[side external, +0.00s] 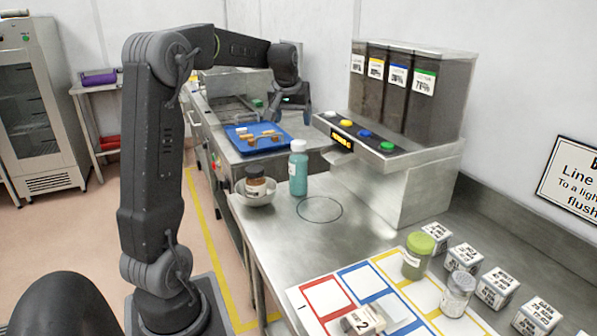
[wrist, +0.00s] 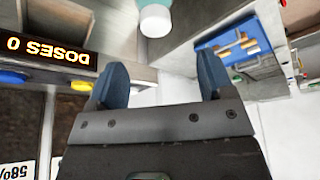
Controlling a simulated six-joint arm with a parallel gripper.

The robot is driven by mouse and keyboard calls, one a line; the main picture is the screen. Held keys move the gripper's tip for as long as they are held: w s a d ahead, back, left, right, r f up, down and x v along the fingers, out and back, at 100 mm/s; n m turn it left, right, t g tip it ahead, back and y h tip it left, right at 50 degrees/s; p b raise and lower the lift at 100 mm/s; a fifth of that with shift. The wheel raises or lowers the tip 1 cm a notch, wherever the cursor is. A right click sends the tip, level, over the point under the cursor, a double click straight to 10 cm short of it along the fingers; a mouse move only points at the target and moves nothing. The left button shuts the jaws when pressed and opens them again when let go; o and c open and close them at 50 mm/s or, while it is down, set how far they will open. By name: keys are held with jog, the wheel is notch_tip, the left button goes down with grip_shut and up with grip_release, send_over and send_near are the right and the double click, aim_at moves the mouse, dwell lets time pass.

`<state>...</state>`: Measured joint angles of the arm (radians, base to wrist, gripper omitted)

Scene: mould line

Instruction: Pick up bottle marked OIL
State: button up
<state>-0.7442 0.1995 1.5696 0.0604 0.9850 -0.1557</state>
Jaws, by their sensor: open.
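I cannot read the word OIL on any container. A teal bottle (side external: 298,172) with a white cap stands upright on the steel table, beside a white bowl. Its white cap and some teal show at the top of the wrist view (wrist: 155,20). A brown jar with a dark lid (side external: 255,182) sits in the bowl. A green-lidded jar (side external: 418,255) and a grey-lidded jar (side external: 458,293) stand at the front right. My gripper (side external: 291,115) is open and empty, above and behind the teal bottle; its two fingers show apart in the wrist view (wrist: 160,76).
A blue tray (side external: 270,149) with small brown and white pieces lies behind the bottle. A dispenser (side external: 412,95) with several bins and coloured buttons stands to the right; its display reads DOSES 0 (wrist: 48,50). Labelled cubes (side external: 497,287) line the right side. The circle-marked table area (side external: 320,209) is clear.

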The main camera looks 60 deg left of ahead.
aim_at(298, 142)
jog(key=x, duration=0.5)
jog(key=shift+w+x, duration=0.2)
jog(key=shift+x, duration=1.15)
jog(key=shift+w+x, duration=0.15)
jog(key=shift+x, duration=1.25)
jog(key=shift+d, duration=0.1)
jog(key=shift+r, duration=0.15)
grip_shut()
